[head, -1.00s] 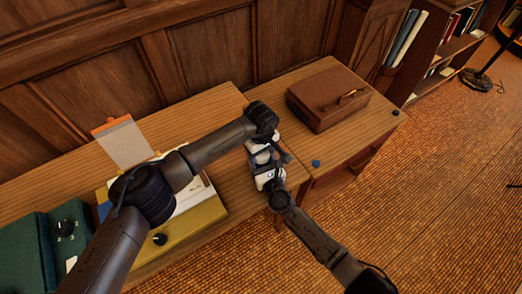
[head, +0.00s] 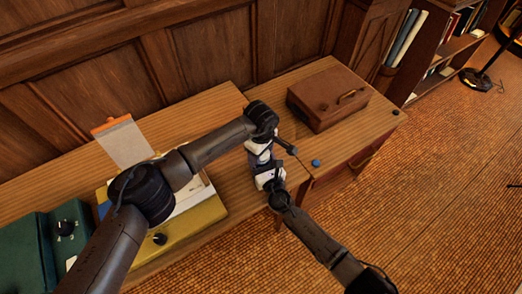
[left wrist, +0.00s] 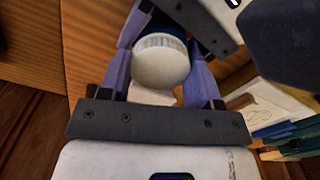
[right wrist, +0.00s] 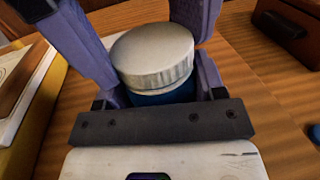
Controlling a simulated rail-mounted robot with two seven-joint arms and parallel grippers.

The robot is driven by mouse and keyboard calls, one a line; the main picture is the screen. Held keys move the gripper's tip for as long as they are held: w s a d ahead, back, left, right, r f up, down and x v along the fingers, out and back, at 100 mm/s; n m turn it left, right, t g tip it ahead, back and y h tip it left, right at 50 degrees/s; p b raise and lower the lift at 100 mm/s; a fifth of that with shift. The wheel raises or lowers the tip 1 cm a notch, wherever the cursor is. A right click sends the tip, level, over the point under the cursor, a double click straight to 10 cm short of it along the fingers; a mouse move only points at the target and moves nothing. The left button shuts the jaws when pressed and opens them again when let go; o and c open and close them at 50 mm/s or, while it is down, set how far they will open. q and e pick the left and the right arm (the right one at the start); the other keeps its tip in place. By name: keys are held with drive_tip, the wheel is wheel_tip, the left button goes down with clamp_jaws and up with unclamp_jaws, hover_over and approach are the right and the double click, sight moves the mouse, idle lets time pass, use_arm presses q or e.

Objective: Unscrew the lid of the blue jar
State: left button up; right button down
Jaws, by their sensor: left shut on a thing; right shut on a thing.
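The blue jar (right wrist: 160,97) stands between my two grippers, with a pale grey lid (right wrist: 155,52) on top. In the left wrist view the lid (left wrist: 160,62) lies between the purple fingers of my left gripper (left wrist: 160,75), which is shut on it. The right wrist view shows the fingers of my right gripper (right wrist: 160,88) on both sides of the blue body, shut on it. Lid and body look together; I cannot tell whether there is a gap. In the head view the left gripper (head: 260,155) and right gripper (head: 270,178) mostly hide the jar.
A brown leather case (head: 325,95) lies on the right desk (head: 350,135). A small blue thing (head: 316,163) and a dark knob (head: 395,112) are near its front edge. At left are a clipboard (head: 125,142), a yellow board (head: 200,220) and a green case (head: 25,250).

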use_arm(q)
drive_tip(key=o, duration=1)
drive_tip(key=shift+r, duration=2.3)
drive_tip(key=shift+c, duration=0.2)
wheel_tip(320, 180, up, 3)
drive_tip(key=m, duration=0.3)
drive_tip(key=shift+f, duration=3.8)
drive_tip(key=shift+c, duration=0.3)
drive_tip(key=c, duration=0.9)
drive_tip(key=shift+n, duration=1.5)
